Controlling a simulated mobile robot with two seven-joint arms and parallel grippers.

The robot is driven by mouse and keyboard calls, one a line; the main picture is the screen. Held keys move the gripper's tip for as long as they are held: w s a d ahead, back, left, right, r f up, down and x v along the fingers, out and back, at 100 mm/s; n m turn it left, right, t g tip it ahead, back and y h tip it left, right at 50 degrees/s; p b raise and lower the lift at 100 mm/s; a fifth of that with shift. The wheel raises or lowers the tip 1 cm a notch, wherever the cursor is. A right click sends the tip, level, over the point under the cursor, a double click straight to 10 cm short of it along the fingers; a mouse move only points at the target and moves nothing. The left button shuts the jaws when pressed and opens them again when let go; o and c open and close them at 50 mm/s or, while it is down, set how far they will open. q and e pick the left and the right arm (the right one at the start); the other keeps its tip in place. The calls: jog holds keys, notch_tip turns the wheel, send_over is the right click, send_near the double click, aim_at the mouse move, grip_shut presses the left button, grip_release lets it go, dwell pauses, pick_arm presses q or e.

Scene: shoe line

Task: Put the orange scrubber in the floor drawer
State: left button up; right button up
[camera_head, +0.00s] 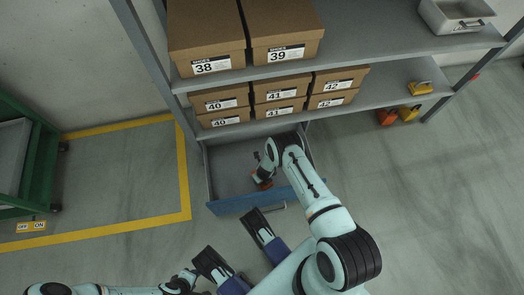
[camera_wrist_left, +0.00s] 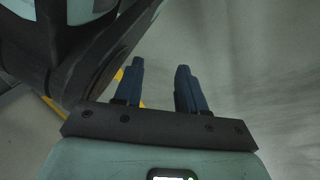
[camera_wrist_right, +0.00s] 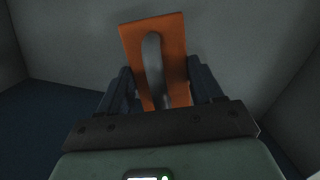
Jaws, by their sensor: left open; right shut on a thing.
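The orange scrubber (camera_wrist_right: 177,32), a flat orange block with a grey handle, is between the fingers of my right gripper (camera_wrist_right: 158,68), which is shut on it. In the head view my right gripper (camera_head: 265,172) reaches down inside the open floor drawer, and a bit of the orange scrubber (camera_head: 263,184) shows below it. The floor drawer (camera_head: 239,204) has a blue front and grey inside, and is pulled out under the shelves. I cannot tell whether the scrubber touches the drawer floor. My left gripper (camera_wrist_left: 160,68) is open and empty, over bare floor and away from the drawer.
Shoe boxes (camera_head: 281,92) fill the shelves above the drawer. A grey bin (camera_head: 457,17) stands on the upper shelf. Orange (camera_head: 387,116) and yellow (camera_head: 409,113) items lie at the right. A green frame (camera_head: 40,160) stands at left.

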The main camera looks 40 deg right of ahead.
jog(key=shift+f, duration=0.1)
jog(key=o, duration=1.2)
jog(key=shift+c, duration=0.2)
pick_arm(q)
jog(key=shift+s+f, duration=0.15)
jog(key=shift+s, duration=0.05)
